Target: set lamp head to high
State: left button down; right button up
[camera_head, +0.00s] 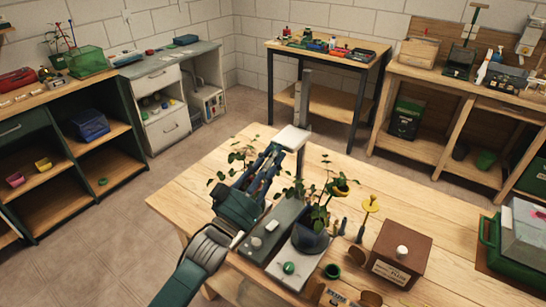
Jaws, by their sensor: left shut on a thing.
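The lamp head (292,138) is a small pale flat panel on an upright grey post (304,98) at the far side of the wooden table. The panel sits low on the post, whose upper part stands clear above it. My left gripper (277,150) reaches in from the lower left and is shut on the near edge of the lamp head. Its dark blue fingers hide part of that edge and the space beneath. My right gripper is not in view.
A leafy plant in a dark pot (310,238) stands right of my left gripper, on a pale base with a green knob (289,267). Other leaves (243,156) show behind my gripper. A brown box (401,250) stands at right. The table's left part (185,196) is clear.

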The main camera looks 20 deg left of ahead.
pick_arm(q)
notch_tip(320, 180, up, 12)
jog(key=p, duration=0.8)
jog(key=shift+r, duration=0.25)
jog(key=c, duration=1.6)
grip_release()
jog(key=shift+o, duration=0.2)
jog(key=shift+s+a, duration=0.1)
jog(key=shift+a, duration=0.05)
jog(key=shift+f, duration=0.25)
